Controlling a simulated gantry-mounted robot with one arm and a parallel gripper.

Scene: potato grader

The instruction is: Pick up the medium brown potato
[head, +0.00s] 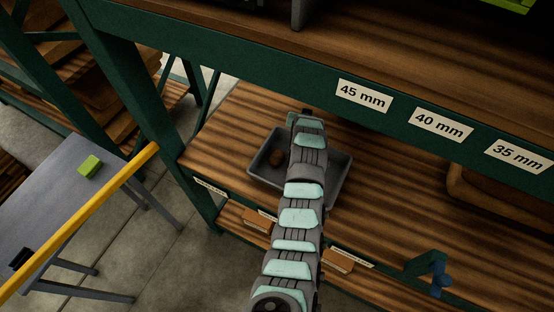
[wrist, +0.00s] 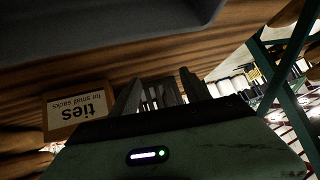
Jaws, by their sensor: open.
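In the head view my gripper's fingers are hidden by the arm. In the wrist view my gripper (wrist: 160,90) is open, with nothing between its two fingers. A large grey surface, probably the tray (wrist: 110,30), fills the top of the wrist view; no potato shows there.
A box labelled "ties" (wrist: 75,110) shows upside down at left in the wrist view. A green beam with 45 mm (head: 363,96), 40 mm and 35 mm labels runs above the shelf. A yellow rail (head: 80,222) and grey table (head: 65,195) stand left.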

